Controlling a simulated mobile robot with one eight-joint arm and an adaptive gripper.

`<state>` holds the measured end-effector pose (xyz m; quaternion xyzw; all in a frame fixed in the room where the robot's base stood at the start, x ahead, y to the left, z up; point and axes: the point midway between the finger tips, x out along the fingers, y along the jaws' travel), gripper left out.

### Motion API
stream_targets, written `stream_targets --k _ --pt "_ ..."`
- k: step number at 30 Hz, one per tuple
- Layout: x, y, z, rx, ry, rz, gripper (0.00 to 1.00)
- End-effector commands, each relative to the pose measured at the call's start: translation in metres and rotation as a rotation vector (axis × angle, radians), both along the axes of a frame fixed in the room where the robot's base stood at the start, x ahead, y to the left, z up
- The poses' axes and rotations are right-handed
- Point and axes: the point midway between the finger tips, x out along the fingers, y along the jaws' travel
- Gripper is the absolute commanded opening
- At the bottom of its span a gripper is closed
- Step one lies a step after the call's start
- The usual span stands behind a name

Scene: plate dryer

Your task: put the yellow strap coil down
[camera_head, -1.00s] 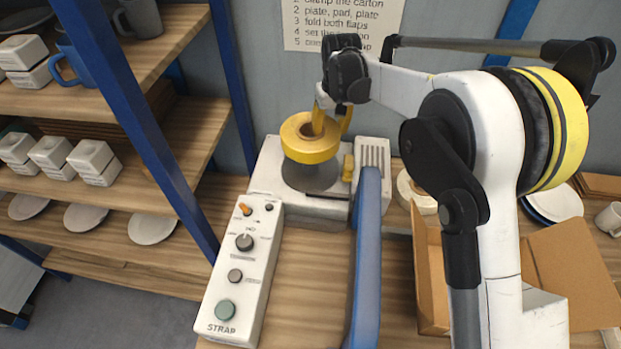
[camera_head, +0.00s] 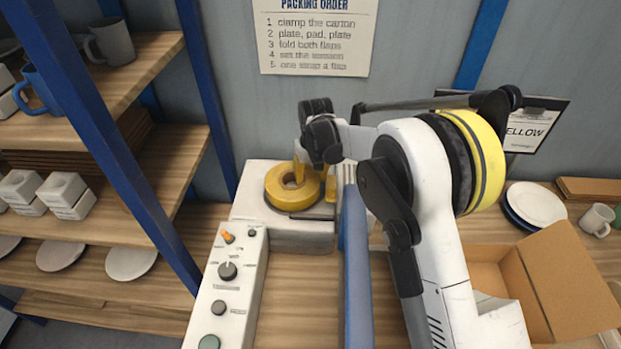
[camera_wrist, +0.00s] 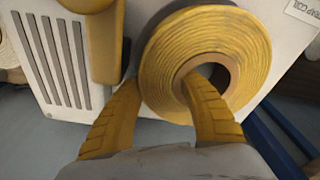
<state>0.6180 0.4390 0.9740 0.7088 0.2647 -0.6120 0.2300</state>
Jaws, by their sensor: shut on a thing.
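The yellow strap coil (camera_head: 279,195) is a flat ring with a brown core, close over the top of the white strapping machine (camera_head: 250,212). My gripper (camera_head: 315,182) is shut on the coil's ring wall. In the wrist view, one yellow finger of my gripper (camera_wrist: 165,92) enters the core and the other lies against the outer side of the coil (camera_wrist: 240,45). The machine (camera_wrist: 130,55) shows behind it, with a slotted vent and a yellow post. A dark plate edge shows under the coil's right side. I cannot tell whether the coil touches it.
A white control panel (camera_head: 225,300) with knobs stands in front of the machine. A blue bar (camera_head: 356,260) runs along its right. Blue-framed shelves (camera_head: 165,230) with boxes and plates are at left. An open carton (camera_head: 570,285) and stacked plates (camera_head: 535,203) are at right.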

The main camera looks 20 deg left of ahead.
Motion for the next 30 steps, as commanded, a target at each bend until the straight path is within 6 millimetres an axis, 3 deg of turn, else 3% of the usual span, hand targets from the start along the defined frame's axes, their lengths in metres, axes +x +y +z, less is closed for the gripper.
stream_targets --k 5,6,8,23,26,30 --pt "0.000 0.000 -0.003 0.000 0.000 0.000 0.04" --pt "0.000 0.000 -0.003 0.000 0.000 0.000 0.51" --pt "0.000 0.000 -0.002 0.000 0.000 0.000 0.66" --pt "0.000 0.000 0.001 0.000 0.000 0.000 0.66" --pt "-0.001 -0.001 0.013 0.000 0.000 0.000 0.66" --pt "-0.005 -0.004 0.043 0.000 0.000 0.000 0.66"
